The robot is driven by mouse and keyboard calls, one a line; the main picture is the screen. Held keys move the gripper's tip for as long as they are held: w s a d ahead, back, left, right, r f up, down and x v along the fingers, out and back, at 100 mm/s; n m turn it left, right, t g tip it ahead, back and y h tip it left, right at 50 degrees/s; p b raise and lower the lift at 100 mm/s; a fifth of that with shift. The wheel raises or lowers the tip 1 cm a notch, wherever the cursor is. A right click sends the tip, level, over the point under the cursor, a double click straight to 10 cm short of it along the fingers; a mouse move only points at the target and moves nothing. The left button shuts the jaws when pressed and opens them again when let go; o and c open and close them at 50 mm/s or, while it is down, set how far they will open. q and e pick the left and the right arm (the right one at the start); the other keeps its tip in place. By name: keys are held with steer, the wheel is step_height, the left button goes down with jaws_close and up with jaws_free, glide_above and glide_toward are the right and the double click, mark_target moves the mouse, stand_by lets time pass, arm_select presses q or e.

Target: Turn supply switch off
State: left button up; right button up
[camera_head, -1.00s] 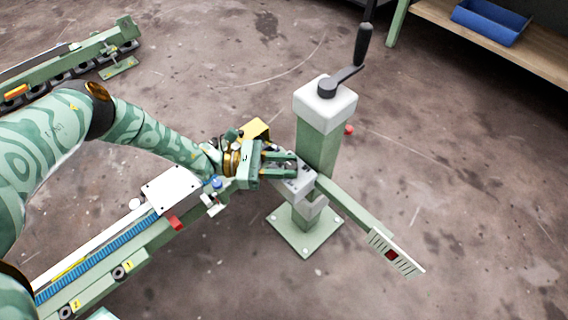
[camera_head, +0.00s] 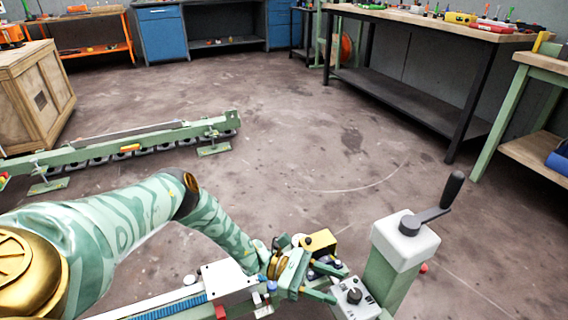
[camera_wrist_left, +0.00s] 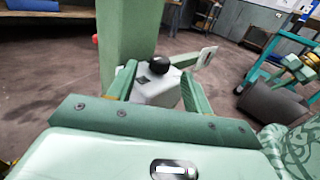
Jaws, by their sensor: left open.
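A small grey switch box (camera_head: 355,303) with a dark round knob (camera_head: 354,296) is mounted on the side of a green post, at the bottom of the head view. In the left wrist view, the grey box (camera_wrist_left: 158,92) and its black knob (camera_wrist_left: 159,65) are in the middle, beyond my fingers. My left gripper (camera_head: 340,284) is open, its fingertips close to the box. In the left wrist view, my left gripper (camera_wrist_left: 158,80) has a finger on each side of the knob. Contact cannot be told.
The post (camera_head: 384,276) has a white cap (camera_head: 405,243) and a black crank handle (camera_head: 440,205) above the box. A rail with a white carriage (camera_head: 228,281) lies under my left forearm. Workbenches (camera_head: 430,70) and a wooden crate (camera_head: 35,90) stand farther back, with open floor between.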

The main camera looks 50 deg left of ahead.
arm_select(q)
steer(key=v, duration=1.1)
steer(key=shift+a+p, duration=0.35)
arm_select(e)
steer(key=shift+s+d+f+n+g+h, duration=0.35)
steer(key=shift+s+d+f+g, duration=0.2)
steer(key=shift+s+d, duration=0.35)
arm_select(q)
steer(key=shift+s, duration=0.15)
arm_select(e)
steer(key=shift+w+t, duration=0.1)
steer(key=shift+t, duration=0.15)
steer(key=shift+a, duration=0.15)
